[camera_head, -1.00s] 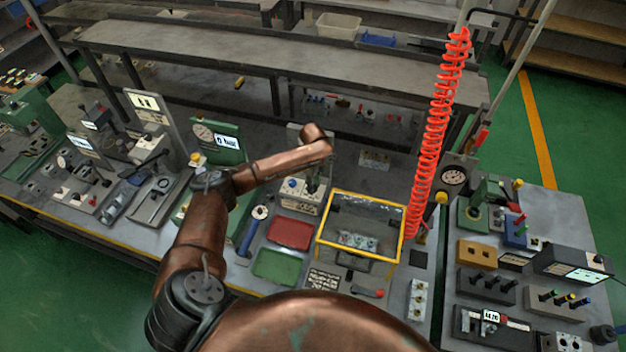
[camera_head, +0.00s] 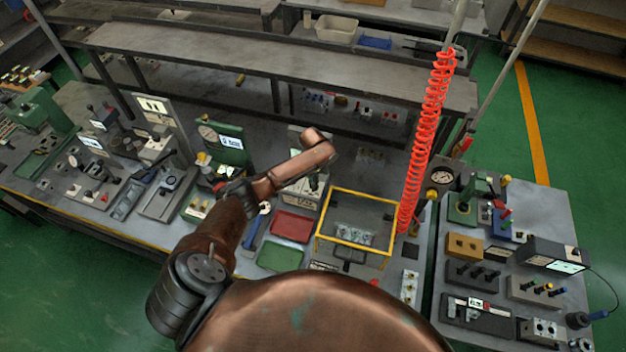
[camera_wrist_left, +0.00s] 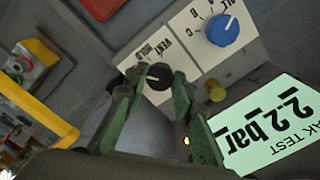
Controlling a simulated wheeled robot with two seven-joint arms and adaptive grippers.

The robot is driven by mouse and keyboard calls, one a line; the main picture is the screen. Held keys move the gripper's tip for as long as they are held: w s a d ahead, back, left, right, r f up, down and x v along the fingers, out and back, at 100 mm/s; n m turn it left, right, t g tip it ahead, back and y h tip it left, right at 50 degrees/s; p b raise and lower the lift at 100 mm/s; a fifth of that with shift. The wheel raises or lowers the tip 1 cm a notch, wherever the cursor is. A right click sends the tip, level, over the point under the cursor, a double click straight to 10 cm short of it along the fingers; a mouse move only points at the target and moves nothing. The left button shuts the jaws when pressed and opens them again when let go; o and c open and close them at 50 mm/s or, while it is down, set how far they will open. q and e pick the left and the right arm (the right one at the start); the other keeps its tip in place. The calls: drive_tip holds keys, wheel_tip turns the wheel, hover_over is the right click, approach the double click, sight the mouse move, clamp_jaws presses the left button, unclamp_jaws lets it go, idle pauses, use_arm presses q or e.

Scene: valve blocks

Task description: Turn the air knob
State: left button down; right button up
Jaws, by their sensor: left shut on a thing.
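A black knob (camera_wrist_left: 158,77) with a white pointer mark sits on a pale panel marked VENT and HOLD in the left wrist view. I take it as the air knob; its label is only partly visible. My left gripper (camera_wrist_left: 157,84) has its green fingers on either side of this knob and is shut on it. In the head view my left arm reaches over the bench to a pale test unit (camera_head: 303,187), and its wrist hides most of the gripper and the knob. My right gripper is not in view.
A blue knob (camera_wrist_left: 222,30) marked A, B, C and a small brass button (camera_wrist_left: 215,91) are close beside the black knob. A display (camera_wrist_left: 268,125) reads 2.2 bar. A yellow-framed box (camera_head: 318,238), a red tray (camera_head: 293,223) and a coiled red hose (camera_head: 428,140) stand nearby.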

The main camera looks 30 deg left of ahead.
use_arm(q)
drive_tip(key=shift+r+n+p, duration=0.1)
drive_tip(key=shift+n+p, duration=0.35)
drive_tip(key=shift+n, duration=0.65)
drive_tip(key=c, duration=1.6)
unclamp_jaws()
wheel_tip(320, 180, up, 12)
